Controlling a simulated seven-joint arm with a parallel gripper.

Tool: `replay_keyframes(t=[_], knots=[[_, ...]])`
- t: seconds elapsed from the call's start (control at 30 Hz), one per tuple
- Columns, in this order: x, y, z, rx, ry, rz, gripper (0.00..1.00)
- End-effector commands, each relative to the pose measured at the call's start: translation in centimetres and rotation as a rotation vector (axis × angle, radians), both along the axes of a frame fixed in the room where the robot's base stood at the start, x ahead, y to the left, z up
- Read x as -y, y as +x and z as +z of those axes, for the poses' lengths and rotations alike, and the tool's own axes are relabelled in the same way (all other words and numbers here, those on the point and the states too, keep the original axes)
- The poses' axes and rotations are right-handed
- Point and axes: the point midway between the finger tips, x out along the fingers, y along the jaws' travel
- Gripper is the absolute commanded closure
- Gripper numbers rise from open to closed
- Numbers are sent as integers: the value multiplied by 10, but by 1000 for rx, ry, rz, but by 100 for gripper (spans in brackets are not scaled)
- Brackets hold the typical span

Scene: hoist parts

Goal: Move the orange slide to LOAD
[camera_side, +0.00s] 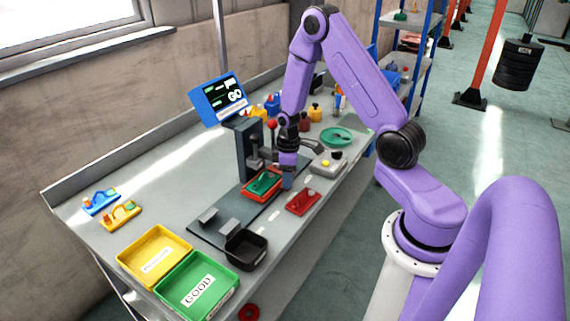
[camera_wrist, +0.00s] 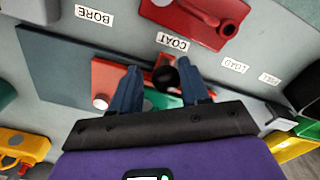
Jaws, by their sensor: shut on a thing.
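The orange slide (camera_side: 250,196) sits on the dark rail plate (camera_side: 222,228) below the press and carries a green part (camera_side: 263,183). In the wrist view the slide (camera_wrist: 107,72) lies under my fingers, near the COAT label (camera_wrist: 173,41) and with the BORE label (camera_wrist: 94,15) to the left. My gripper (camera_side: 288,182) is down at the slide's right end. In the wrist view my gripper (camera_wrist: 158,80) has its blue fingers on either side of a dark round knob (camera_wrist: 165,77) on the slide. The fingers partly hide the green part. The LOAD label (camera_wrist: 234,66) is farther right.
A red part (camera_side: 303,202) lies on the bench beside the rail plate. A black bin (camera_side: 245,248) stands near the plate's front end, with yellow (camera_side: 154,256) and green GOOD (camera_side: 197,287) trays beyond. The press (camera_side: 249,150) stands close behind my gripper.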

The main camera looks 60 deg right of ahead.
Motion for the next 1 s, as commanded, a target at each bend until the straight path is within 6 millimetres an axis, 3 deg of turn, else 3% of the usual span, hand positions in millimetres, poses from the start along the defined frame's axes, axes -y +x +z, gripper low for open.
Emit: replay_keyframes(t=[0.03,0.7,1.0], knots=[[-11,-7,-7,-24,4,16,72],[-95,-7,-6,-23,2,18,72],[-108,-7,-6,-22,1,15,72]])
